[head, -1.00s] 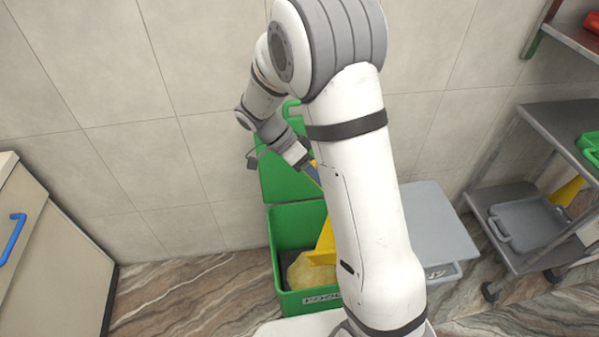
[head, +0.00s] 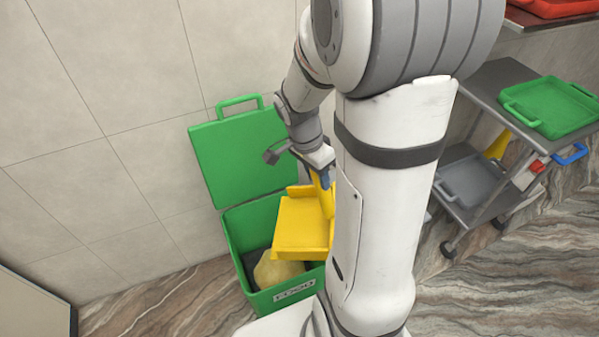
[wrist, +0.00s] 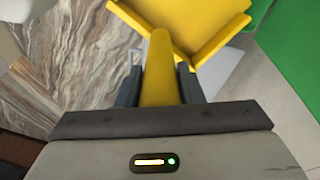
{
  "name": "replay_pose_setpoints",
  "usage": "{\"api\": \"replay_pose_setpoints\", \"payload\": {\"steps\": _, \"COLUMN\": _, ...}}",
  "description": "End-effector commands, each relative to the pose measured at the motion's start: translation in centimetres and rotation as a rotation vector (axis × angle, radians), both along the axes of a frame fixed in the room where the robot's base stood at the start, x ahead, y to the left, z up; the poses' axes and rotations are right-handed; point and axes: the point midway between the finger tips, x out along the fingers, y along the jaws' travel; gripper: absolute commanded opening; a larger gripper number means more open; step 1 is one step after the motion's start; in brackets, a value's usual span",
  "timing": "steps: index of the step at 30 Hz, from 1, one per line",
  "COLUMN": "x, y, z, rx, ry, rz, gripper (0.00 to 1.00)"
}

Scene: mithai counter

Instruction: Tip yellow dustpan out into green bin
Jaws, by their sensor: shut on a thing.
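The yellow dustpan (head: 302,226) hangs over the green bin (head: 240,262) in the head view, its pan partly covering the bin's opening. My gripper (head: 322,172) is shut on its handle. In the wrist view the yellow dustpan (wrist: 188,25) points away from me, with its handle between the two fingers of my gripper (wrist: 160,88). The bin's lid (head: 241,155) stands open against the wall. A pale yellowish lump (head: 275,271) lies inside the bin, partly hidden by the pan. My arm hides the bin's right side.
A grey metal trolley (head: 487,78) stands at the right, with a green tray (head: 552,106) on top and a grey tray (head: 470,179) below. The tiled wall is close behind the bin. Marbled floor is free in front of the trolley.

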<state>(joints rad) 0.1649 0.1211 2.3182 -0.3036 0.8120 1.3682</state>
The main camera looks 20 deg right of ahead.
Motion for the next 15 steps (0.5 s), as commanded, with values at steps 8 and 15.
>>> {"api": "replay_pose_setpoints", "payload": {"steps": 8, "x": -1.9, "y": -3.3, "z": -0.5, "rx": 0.120, "ry": -0.076, "rz": -0.009, "gripper": 0.00}}
{"api": "replay_pose_setpoints", "payload": {"steps": 15, "x": -2.7, "y": -4.7, "z": -1.0, "rx": 0.186, "ry": -0.111, "rz": -0.003, "gripper": 0.00}}
